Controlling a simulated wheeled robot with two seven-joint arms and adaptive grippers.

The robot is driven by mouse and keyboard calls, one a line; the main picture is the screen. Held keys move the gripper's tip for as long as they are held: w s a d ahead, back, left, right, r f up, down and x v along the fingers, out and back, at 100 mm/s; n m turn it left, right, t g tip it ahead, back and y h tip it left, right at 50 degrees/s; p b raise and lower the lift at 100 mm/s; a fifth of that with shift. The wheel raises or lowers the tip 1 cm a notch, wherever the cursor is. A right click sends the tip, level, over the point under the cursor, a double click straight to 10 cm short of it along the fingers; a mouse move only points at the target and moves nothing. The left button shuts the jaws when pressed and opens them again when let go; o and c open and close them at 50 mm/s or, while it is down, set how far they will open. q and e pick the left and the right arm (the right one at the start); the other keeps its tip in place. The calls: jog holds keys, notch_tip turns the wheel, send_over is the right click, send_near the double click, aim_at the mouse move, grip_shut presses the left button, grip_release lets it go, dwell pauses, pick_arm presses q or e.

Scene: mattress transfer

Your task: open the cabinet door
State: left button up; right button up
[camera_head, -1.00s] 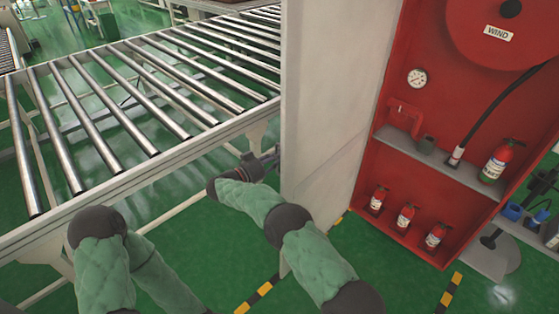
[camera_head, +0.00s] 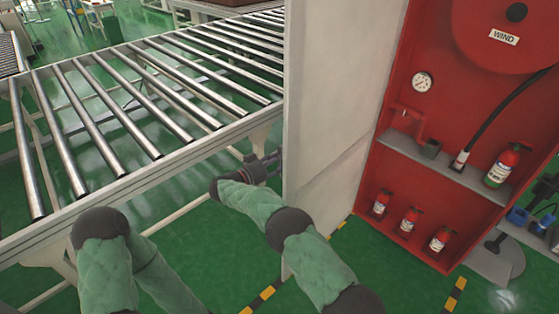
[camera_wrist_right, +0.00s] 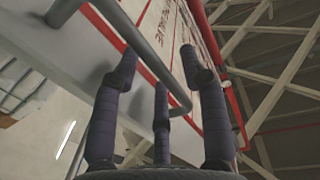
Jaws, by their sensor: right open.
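The cabinet door (camera_head: 335,110) is a tall white panel in the head view. It stands swung out from the red cabinet (camera_head: 395,165), whose inside is exposed. My right gripper (camera_head: 271,163) is at the door's left edge, partly hidden behind it. In the right wrist view, the open fingers of my right gripper (camera_wrist_right: 160,66) stand around a grey bar handle (camera_wrist_right: 150,57), not visibly clamped on it. The white door face with red lettering (camera_wrist_right: 160,20) is behind the bar. My left arm shows at the lower left of the head view; its gripper is out of view.
A roller conveyor (camera_head: 130,100) fills the left, close to the door and my right arm. The cabinet holds a hose reel (camera_head: 510,45), a gauge (camera_head: 422,82) and several fire extinguishers (camera_head: 410,220). Green floor with striped tape (camera_head: 258,300) lies below.

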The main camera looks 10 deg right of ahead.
jog(key=v, duration=1.2)
dwell(0.3)
